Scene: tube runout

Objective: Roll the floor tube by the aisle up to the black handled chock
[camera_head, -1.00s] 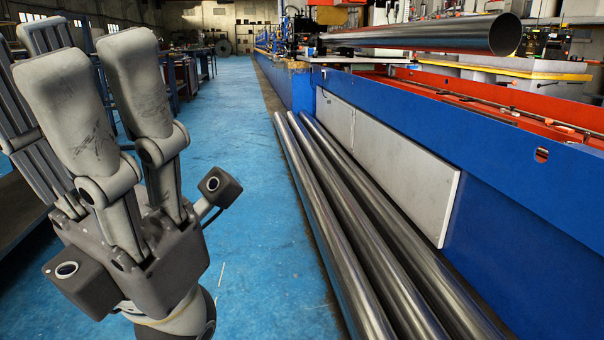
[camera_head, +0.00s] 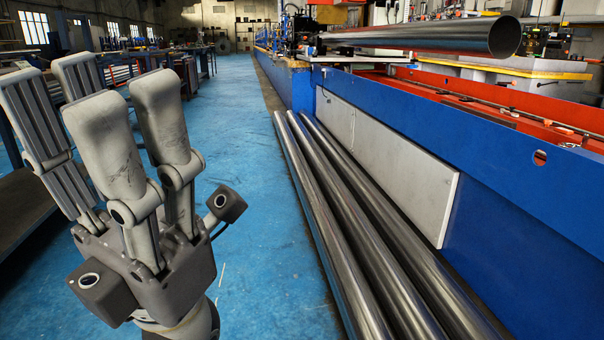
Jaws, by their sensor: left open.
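Three long shiny steel tubes lie side by side on the blue floor along the foot of the blue machine. The floor tube by the aisle (camera_head: 322,236) is the leftmost of them; its near end runs out of the bottom of the picture. My left gripper (camera_head: 82,90) is open and empty, fingers pointing up, at the left of the head view. It is apart from the tube in the picture, with blue floor showing between them. I see no black handled chock. My right gripper is not in view.
The blue machine (camera_head: 545,215) with a pale side panel (camera_head: 405,178) borders the tubes on the right. Another tube (camera_head: 420,38) lies high on the machine. The blue aisle floor (camera_head: 262,262) left of the tubes is clear. Benches (camera_head: 25,205) stand at left.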

